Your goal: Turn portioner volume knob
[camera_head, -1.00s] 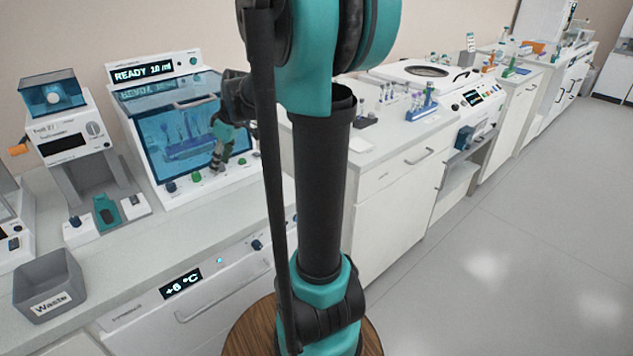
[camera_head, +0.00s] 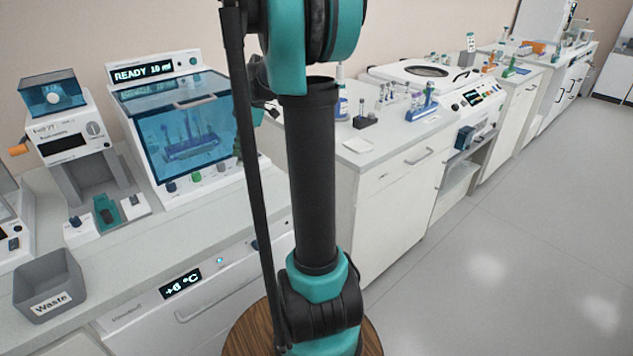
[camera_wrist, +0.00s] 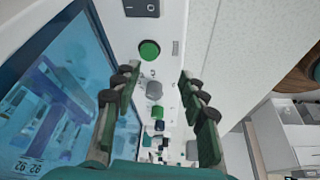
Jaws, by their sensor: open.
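The portioner (camera_head: 190,195) stands on the left bench, with a blue tinted window and a lit display (camera_head: 142,72) that reads READY and a small ml value. Its front panel carries a dark blue knob (camera_head: 170,187), a green button (camera_head: 196,177) and a grey knob (camera_head: 221,167). My gripper (camera_wrist: 158,72) is open and empty, apart from the knobs. In the head view it is mostly hidden behind my arm.
Left of the portioner stands another device (camera_head: 72,145) with a small blue window. A grey waste bin (camera_head: 48,285) sits at the bench's front left. The bench strip before the panel is clear. Racks and a centrifuge-like unit (camera_head: 425,75) are farther right.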

